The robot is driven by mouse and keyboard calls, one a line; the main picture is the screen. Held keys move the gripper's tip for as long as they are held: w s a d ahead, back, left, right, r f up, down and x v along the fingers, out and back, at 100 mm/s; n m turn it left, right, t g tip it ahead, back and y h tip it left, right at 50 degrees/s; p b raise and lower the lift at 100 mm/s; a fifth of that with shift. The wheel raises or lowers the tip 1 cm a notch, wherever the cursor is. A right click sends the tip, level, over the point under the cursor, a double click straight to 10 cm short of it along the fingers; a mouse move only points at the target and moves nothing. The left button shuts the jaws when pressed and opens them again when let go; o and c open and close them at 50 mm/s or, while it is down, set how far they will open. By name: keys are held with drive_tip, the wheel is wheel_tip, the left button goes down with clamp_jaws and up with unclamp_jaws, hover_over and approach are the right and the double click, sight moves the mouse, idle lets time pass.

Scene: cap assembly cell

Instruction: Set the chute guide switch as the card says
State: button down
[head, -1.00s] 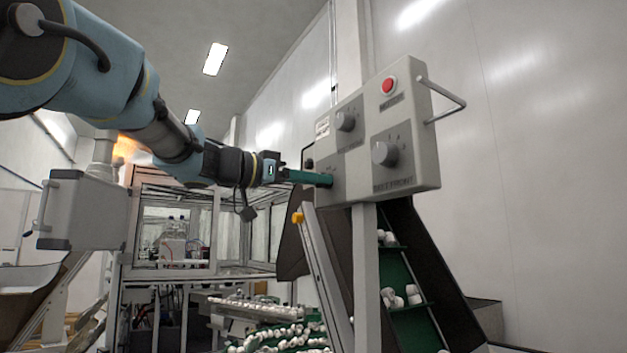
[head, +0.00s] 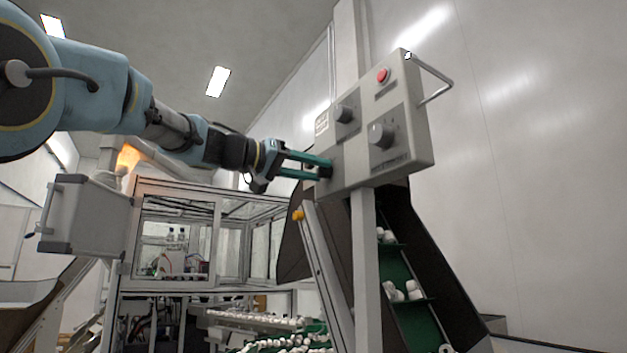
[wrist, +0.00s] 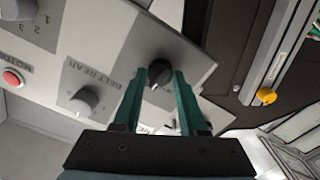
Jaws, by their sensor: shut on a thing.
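The grey control box (head: 420,150) stands on a post and carries several rotary knobs. My gripper (head: 325,168) reaches it from the left, at the knob on its lower left. In the wrist view, the green fingers (wrist: 160,75) stand on both sides of a black knob (wrist: 159,70) and are shut on it. Part of that knob and most of its plate lettering are hidden by the fingers. A small white card (head: 321,123) is on the box's upper left; its text is too small to read.
Two grey knobs, one upper (head: 344,113) and one lower (head: 381,134), sit near the gripper. A red button (head: 383,75) and a bar handle (head: 436,80) are on the box's right part. A green conveyor (head: 405,275) with white caps runs below.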

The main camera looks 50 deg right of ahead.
drive_tip(key=n, duration=0.9)
drive_tip(key=shift+n, duration=0.4)
drive_tip(key=shift+c, duration=2.2)
unclamp_jaws()
drive_tip(key=shift+b, duration=0.3)
drive_tip(key=b+v, duration=0.4)
drive_tip(key=v, duration=0.6)
drive_tip(key=shift+w+a, duration=0.15)
drive_tip(key=shift+a, duration=0.2)
